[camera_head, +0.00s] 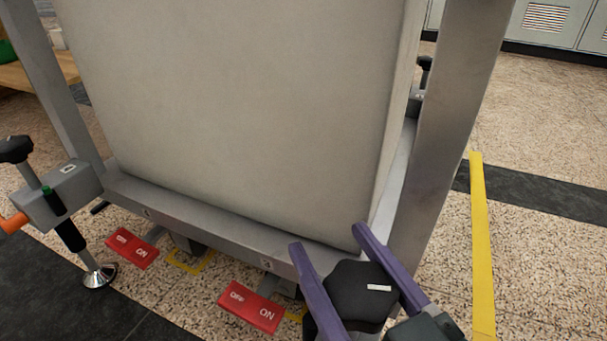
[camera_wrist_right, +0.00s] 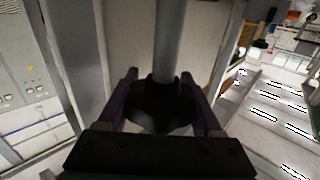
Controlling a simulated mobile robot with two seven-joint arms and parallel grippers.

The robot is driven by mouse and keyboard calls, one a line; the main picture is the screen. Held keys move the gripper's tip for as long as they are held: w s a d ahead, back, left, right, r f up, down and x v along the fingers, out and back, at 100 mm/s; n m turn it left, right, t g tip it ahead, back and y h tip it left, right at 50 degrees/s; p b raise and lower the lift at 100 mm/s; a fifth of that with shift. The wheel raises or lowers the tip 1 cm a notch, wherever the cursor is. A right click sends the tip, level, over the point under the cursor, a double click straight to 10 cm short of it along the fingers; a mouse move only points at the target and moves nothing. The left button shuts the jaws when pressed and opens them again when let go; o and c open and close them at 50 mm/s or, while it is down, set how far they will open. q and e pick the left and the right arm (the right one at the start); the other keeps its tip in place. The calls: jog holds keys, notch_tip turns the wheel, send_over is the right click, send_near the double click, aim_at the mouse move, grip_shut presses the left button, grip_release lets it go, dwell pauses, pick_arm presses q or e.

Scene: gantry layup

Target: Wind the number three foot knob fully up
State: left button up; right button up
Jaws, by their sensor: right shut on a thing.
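A black lobed foot knob (camera_head: 355,292) with a small white mark on top is at the lower right of the head view, at the near corner of the metal frame. My right gripper (camera_head: 327,238) has its purple fingers on both sides of this knob and is shut on it. In the right wrist view the dark knob (camera_wrist_right: 160,108) sits between the fingers, with a grey rod (camera_wrist_right: 168,40) running from it. No number on the knob is legible. My left gripper is not in view.
Red pedals (camera_head: 132,248) (camera_head: 251,307) lie low by the frame's lower rail (camera_head: 215,218). A large grey panel (camera_head: 240,100) fills the frame. A yellow strip (camera_head: 482,245) marks the right floor.

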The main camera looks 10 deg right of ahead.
jog(key=c, duration=0.6)
jog(key=shift+s+a+r+n+g+y+p, duration=0.15)
jog(key=shift+n+g+y+p, duration=0.1)
jog(key=shift+n+y+p, duration=0.45)
jog(key=shift+w+a+n+g+y+p, duration=0.1)
jog(key=shift+n+g+y+p, duration=0.25)
jog(key=shift+y, duration=0.55)
jog(key=shift+c, duration=0.2)
jog(key=n+y, duration=0.1)
jog(key=n+g+y, duration=0.1)
jog(key=shift+s+a+y+p, duration=0.2)
jog(key=shift+y+p, duration=0.1)
jog(key=shift+p, duration=0.1)
jog(key=n+g+y, duration=0.2)
jog(key=y, duration=0.1)
jog(key=shift+s+a+f+n+g, duration=0.15)
jog(key=shift+a+f+n+g, duration=0.05)
jog(key=shift+a+n+g, duration=0.15)
jog(key=n+g+y, duration=0.1)
jog(key=n+g+y+b, duration=0.1)
jog(key=g, duration=0.1)
jog(key=s+n+g+y, duration=0.1)
jog(key=shift+a, duration=0.3)
jog(key=shift+n+g+y+b, duration=0.3)
jog(key=shift+n+g+y, duration=0.1)
jog(key=shift+g, duration=0.15)
jog(key=shift+s, duration=0.1)
